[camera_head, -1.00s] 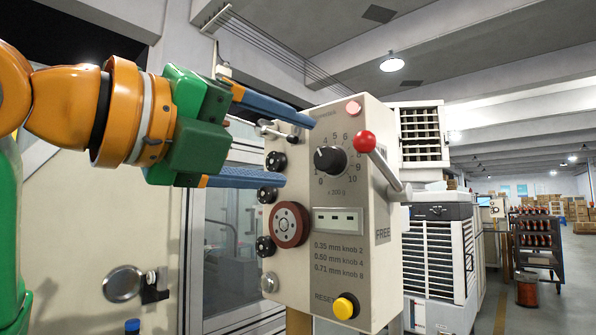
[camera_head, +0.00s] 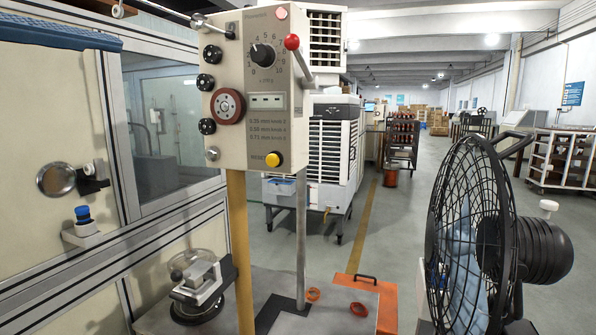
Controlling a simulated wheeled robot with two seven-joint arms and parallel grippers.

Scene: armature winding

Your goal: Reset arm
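My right gripper is not in view. The beige control box (camera_head: 232,150) stands on a yellow post. It carries a black dial knob (camera_head: 262,55), a lever with a red ball (camera_head: 291,42), a dark red wheel (camera_head: 227,106), several black knobs and a yellow reset button (camera_head: 273,159).
A black caged fan (camera_head: 470,235) stands close at the right. A white cooler (camera_head: 335,150) stands behind the box. The aisle floor beyond is open.

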